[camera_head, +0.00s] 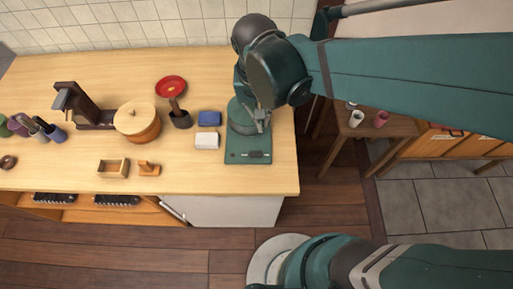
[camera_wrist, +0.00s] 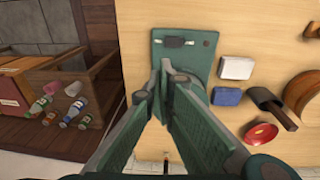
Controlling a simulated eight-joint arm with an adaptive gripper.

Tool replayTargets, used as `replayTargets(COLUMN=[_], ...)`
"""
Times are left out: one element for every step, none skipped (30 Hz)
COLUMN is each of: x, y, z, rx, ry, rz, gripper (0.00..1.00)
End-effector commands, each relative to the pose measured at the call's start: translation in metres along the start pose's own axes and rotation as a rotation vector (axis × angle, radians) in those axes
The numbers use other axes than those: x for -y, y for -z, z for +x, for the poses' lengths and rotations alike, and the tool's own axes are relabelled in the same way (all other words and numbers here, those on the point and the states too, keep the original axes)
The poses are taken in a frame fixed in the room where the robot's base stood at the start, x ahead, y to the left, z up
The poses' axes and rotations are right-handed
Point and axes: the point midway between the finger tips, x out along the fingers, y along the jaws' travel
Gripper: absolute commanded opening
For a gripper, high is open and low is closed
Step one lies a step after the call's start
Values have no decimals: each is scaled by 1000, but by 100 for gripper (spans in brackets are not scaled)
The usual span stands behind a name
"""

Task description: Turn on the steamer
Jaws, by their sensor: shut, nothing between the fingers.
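A flat dark green appliance, which looks like the steamer (camera_head: 248,148), sits near the right end of the counter. A small dark control strip (camera_head: 257,154) with a pale part lies along its front edge. In the wrist view the strip (camera_wrist: 175,42) shows near the top of the green base (camera_wrist: 205,45). My gripper (camera_head: 262,122) is above the appliance, behind the strip, with its fingers together and empty. In the wrist view the gripper (camera_wrist: 168,72) hides the middle of the appliance. I cannot tell whether the fingertips touch it, or the switch's state.
A white block (camera_head: 206,141) and a blue block (camera_head: 209,118) lie just left of the appliance. The counter's right edge is close by; a side table (camera_head: 385,126) stands beyond.

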Motion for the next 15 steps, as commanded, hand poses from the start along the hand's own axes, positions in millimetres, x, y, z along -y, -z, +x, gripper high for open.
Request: replayTargets(x=[9, 14, 18, 21, 25, 28, 30, 32, 35, 36, 37, 38, 38, 38, 39], y=[-2, -3, -5, -6, -7, -9, -10, -11, -12, -13, -14, -14, -15, -15, -15], z=[3, 4, 7, 8, 10, 11, 12, 13, 14, 15, 16, 16, 16, 16, 16], rx=[14, 21, 32, 38, 44, 52, 56, 59, 64, 67, 69, 71, 72, 73, 73], ry=[-11, -17, -26, -32, -38, -45, -50, -54, -59, -62, -65, -67, -68, -69, -70], rz=[-5, -5, -5, -4, -4, -3, -3, -3, -2, -2, -1, -1, -1, 0, 0], gripper=[0, 0, 0, 0, 0, 0, 0, 0, 0, 0, 0, 0, 0, 0, 0])
